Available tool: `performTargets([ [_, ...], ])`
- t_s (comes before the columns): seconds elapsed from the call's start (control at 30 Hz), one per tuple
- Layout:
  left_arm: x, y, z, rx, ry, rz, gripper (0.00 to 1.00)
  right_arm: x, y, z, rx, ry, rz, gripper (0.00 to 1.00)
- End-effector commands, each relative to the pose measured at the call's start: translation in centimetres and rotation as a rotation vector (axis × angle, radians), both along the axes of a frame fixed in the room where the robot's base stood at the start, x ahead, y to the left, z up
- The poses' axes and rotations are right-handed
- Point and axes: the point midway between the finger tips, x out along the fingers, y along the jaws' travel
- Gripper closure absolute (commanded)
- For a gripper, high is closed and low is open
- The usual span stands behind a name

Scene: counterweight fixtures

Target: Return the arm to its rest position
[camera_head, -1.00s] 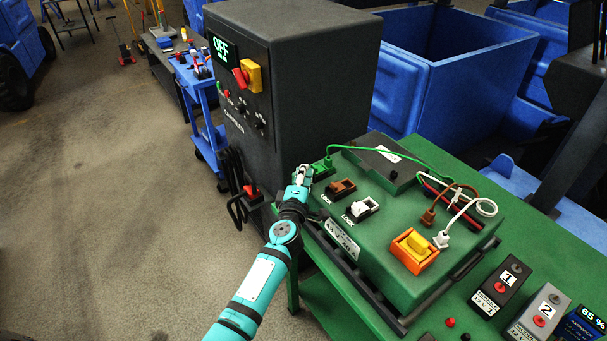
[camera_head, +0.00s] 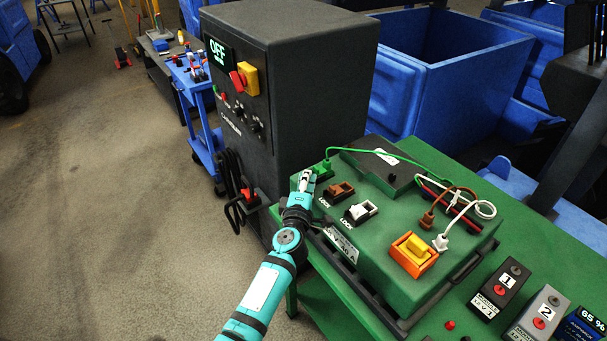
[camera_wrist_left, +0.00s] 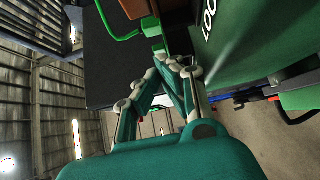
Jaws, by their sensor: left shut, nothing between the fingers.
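My right gripper is not in view.
A dark cabinet (camera_head: 300,85) reading OFF stands left of the green bench (camera_head: 455,300). On the box are a brown switch (camera_head: 338,191), a white switch (camera_head: 360,211) and an orange-yellow switch (camera_head: 414,250). Blue bins (camera_head: 465,85) stand behind. Open floor (camera_head: 90,220) lies left.

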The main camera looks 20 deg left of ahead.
Motion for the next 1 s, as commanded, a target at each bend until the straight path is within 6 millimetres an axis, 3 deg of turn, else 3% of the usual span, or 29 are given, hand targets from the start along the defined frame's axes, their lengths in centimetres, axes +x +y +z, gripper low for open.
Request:
performTargets([
  [0.3, -4.7, 0.0, -0.1, 0.001, 0.002, 0.009, 1.00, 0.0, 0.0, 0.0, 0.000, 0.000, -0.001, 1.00],
  [0.67, -6.2, -0.4, 0.7, 0.036, -0.024, -0.019, 1.00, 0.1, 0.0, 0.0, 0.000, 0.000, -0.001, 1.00],
  [0.77, -7.8, -2.2, 2.4, 0.153, -0.090, -0.129, 1.00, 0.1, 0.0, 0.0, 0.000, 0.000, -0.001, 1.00],
  [0.87, -11.1, -5.7, 3.9, 0.359, -0.155, -0.325, 1.00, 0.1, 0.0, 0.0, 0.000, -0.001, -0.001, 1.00],
  [0.93, -14.3, -8.5, 3.6, 0.535, -0.161, -0.494, 1.00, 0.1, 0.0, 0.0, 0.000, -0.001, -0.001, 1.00],
  [1.0, -17.9, -10.6, 2.0, 0.713, -0.119, -0.663, 1.00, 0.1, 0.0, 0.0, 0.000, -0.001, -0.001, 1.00],
])
